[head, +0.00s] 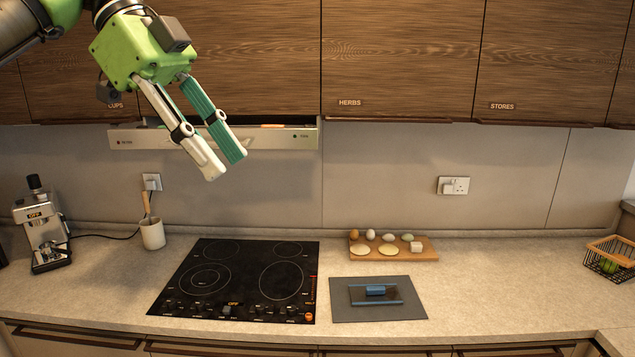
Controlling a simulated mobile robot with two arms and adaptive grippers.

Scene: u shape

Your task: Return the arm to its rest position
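My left gripper (225,168) hangs at the upper left of the head view. Its arm comes in from the top left. It has a light green body, one white finger and one teal finger, both pointing down and to the right. The fingertips lie close together and nothing shows between them. The gripper is in front of the wall cabinets and the hood strip, high above the counter. My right arm and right gripper are not in view.
Dark wooden cabinets (400,55) span the top, above a slim hood (290,139). On the counter (490,290) stand a coffee machine (43,230), a utensil pot (152,235), a black hob (240,281), an egg board (428,251), a grey mat (345,312) and a wire basket (608,262).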

